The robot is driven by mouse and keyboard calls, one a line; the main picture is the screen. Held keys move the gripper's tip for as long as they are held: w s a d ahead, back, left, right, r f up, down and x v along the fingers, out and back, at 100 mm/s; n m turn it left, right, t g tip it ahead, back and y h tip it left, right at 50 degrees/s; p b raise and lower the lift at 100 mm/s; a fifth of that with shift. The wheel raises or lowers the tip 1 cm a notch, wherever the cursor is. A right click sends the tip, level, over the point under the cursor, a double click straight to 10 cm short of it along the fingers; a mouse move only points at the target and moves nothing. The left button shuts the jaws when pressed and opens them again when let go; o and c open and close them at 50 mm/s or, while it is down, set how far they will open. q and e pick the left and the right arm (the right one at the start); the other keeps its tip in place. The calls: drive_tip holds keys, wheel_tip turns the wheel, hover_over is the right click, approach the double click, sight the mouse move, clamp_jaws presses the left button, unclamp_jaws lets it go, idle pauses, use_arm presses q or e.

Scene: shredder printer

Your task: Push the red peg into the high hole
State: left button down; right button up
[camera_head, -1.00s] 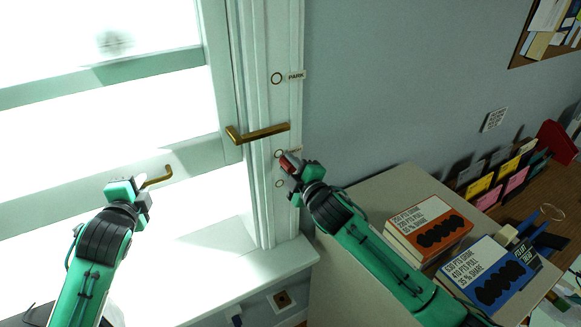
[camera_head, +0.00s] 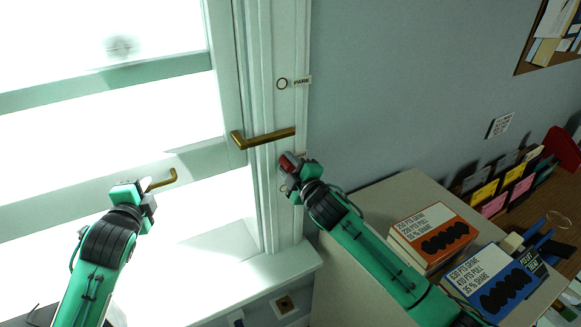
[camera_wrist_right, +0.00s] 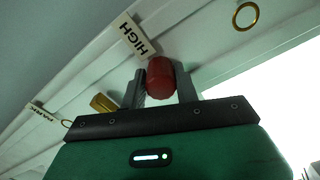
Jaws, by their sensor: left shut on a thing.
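The red peg (camera_head: 289,163) is held in my right gripper (camera_head: 294,166) in front of the window frame post. In the right wrist view the red peg (camera_wrist_right: 160,78) sits between both fingers, its far end against or close to the post beside the HIGH label (camera_wrist_right: 132,38). The high hole is hidden behind the peg, so I cannot tell whether the tip is inside. My left gripper (camera_head: 143,194) is shut on a small brass handle (camera_head: 162,181) on the window sash.
The PARK hole ring (camera_head: 282,84) is higher on the post, above a larger brass lever handle (camera_head: 264,138). Another ring (camera_wrist_right: 245,15) lies beyond the peg in the wrist view. An orange box (camera_head: 432,237) and a blue box (camera_head: 492,277) stand on the cabinet at right.

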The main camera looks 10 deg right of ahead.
use_arm(q)
drive_tip(key=shift+r, duration=0.2)
use_arm(e)
drive_tip(key=o, duration=0.4)
drive_tip(key=shift+s, duration=0.1)
drive_tip(key=v, duration=1.2)
